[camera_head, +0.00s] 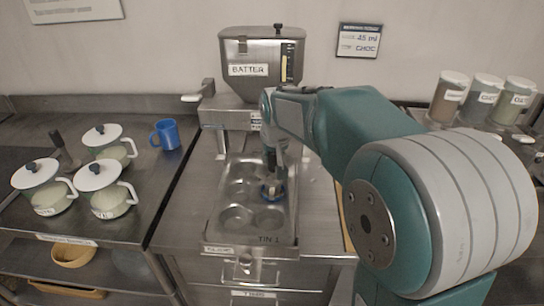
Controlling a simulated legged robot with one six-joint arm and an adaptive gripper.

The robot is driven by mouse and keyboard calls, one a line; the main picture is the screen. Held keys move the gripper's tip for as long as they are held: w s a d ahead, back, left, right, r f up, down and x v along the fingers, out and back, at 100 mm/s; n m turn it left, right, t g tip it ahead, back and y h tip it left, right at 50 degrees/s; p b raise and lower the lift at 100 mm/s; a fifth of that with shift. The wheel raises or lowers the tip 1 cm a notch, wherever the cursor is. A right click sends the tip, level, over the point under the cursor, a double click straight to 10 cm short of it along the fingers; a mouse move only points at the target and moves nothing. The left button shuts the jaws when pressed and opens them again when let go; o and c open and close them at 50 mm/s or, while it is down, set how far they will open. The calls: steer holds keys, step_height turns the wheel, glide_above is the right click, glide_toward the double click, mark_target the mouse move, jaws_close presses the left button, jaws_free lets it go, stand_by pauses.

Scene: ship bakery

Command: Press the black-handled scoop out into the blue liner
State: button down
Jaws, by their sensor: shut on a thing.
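The blue liner (272,197) shows as a blue ring in a right-hand cup of the tin, directly below my gripper. Whether the scoop touches the liner, and what the liner holds, I cannot tell. The other cups in view look bare.
A steel batter dispenser (262,66) stands behind the tin. Lidded white pots (105,190) and a blue mug (166,134) stand on the left counter. Several canisters (484,98) stand at the back right. A wall sign (358,40) reads 45 ml, CHOC.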

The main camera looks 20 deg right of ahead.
steer(key=shift+r, duration=0.1)
steer(key=shift+r, duration=3.9)
